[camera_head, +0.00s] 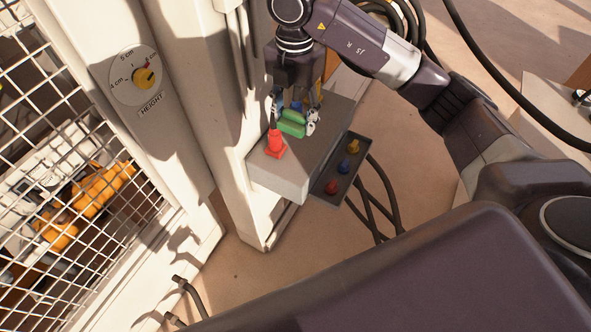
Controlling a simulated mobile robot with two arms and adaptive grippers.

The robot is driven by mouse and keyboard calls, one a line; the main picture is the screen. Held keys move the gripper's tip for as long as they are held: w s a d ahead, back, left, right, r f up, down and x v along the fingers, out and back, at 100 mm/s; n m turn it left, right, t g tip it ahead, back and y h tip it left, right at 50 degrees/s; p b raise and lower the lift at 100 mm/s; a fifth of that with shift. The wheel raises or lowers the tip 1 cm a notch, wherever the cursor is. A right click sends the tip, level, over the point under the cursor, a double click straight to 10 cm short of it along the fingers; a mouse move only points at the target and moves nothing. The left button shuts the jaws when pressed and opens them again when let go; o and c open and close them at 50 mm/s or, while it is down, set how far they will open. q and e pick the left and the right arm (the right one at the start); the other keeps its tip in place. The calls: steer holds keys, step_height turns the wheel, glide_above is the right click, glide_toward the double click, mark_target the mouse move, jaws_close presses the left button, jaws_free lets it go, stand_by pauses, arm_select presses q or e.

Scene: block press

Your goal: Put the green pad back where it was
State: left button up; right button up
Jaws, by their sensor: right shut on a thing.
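The green pad (292,123) is a small rounded green piece over the top of the grey block-shaped stand (277,179). My right gripper (293,107) points down at the pad from above and is shut on it. Whether the pad touches the stand's top or hangs just above it I cannot tell. My arm and the gripper's fingers hide part of the stand's top behind the pad. My left gripper is not in view.
A red cone-shaped piece (275,145) stands left of the pad, and a small white piece (312,119) is close at its right. A dark tray (331,186) with red, blue and yellow knobs juts from the stand. A height dial (145,77) and wire mesh are at left.

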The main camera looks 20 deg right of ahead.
steer(key=p, duration=0.2)
glide_above(295, 174)
step_height(295, 174, down, 15)
steer(key=shift+f, duration=0.1)
step_height(295, 174, down, 4)
steer(key=shift+f+p, duration=0.1)
steer(key=shift+p, duration=0.55)
steer(key=shift+f, duration=0.1)
steer(key=o, duration=1.1)
